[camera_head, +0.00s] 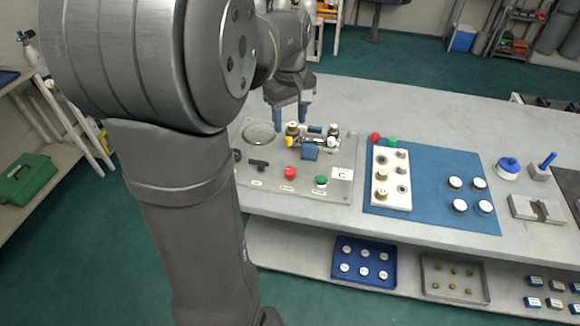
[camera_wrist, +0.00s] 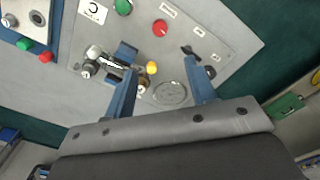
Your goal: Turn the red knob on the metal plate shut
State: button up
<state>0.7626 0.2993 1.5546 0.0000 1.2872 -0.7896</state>
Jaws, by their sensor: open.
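The metal plate (camera_head: 335,188) lies on the bench and carries a red knob (camera_head: 290,173) near its front edge, left of a green knob (camera_head: 321,181). In the wrist view the round red knob (camera_wrist: 160,28) lies beyond my fingertips, on the bare metal plate (camera_wrist: 205,22), with the green knob (camera_wrist: 123,6) to its left. My gripper (camera_head: 290,120) is open and empty at the plate's far side. Its two blue fingers are spread in the wrist view (camera_wrist: 159,58) and stand apart from the red knob.
A valve assembly with a yellow knob (camera_wrist: 151,67) lies near my fingers. A black T-handle (camera_head: 258,163) sits left of the red knob. My arm covers the head view's left part.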

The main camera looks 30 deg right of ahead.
aim_at(290, 170)
notch_tip(290, 170, down, 18)
jog(key=shift+r, duration=0.25)
jog(key=shift+c, duration=0.4)
jog(key=c, duration=0.9)
